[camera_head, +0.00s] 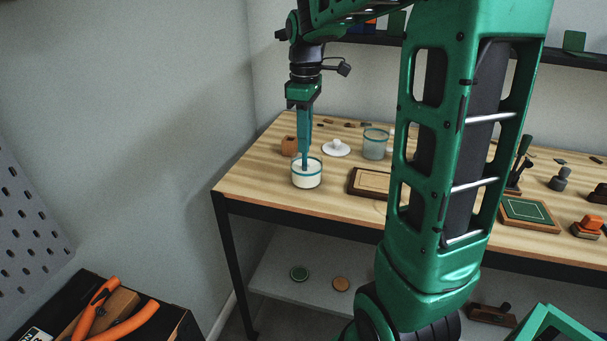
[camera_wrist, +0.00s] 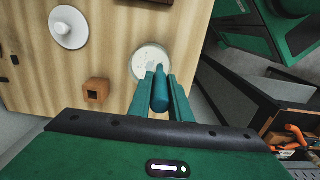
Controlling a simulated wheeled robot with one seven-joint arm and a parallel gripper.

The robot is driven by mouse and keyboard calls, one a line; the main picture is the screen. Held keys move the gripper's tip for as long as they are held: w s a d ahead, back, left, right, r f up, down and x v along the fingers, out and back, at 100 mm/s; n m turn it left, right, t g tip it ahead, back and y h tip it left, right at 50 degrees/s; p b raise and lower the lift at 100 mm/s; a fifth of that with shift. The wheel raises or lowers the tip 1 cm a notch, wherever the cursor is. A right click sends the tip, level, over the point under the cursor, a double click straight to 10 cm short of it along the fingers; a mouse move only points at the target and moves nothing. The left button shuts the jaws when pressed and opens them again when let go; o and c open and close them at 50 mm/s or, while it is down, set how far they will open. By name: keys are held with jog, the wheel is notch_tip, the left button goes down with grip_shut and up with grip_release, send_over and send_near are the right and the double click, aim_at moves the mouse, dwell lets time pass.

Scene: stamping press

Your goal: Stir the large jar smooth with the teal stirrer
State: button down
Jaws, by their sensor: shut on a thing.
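A clear jar (camera_head: 307,180) with a teal band at its rim and pale, whitish contents stands at the table's left front. Its pale, speckled top also shows in the wrist view (camera_wrist: 146,55). My gripper (camera_head: 304,145) points straight down above this jar. It is shut on the teal stirrer (camera_wrist: 159,94), which sits between the two fingers in the wrist view. The stirrer's thin lower end (camera_head: 305,160) reaches down into the jar's mouth. Its tip is hidden, so I cannot tell how deep it is. I cannot tell how smooth the contents are.
Another teal-rimmed jar (camera_head: 375,146) stands further right. A white knobbed lid (camera_head: 336,148) and a small brown block (camera_head: 289,146) lie behind the stirred jar. A wooden tray (camera_head: 370,182) is to its right. The table's front edge (camera_head: 290,205) is close.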

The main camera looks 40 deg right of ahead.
jog(key=w, duration=0.1)
jog(key=w+d, duration=0.1)
jog(key=w, duration=0.1)
jog(key=shift+w+d, duration=0.1)
jog(key=shift+w, duration=0.2)
dwell(1.0)
notch_tip(320, 180, up, 8)
jog(key=shift+r, duration=0.15)
dwell(0.8)
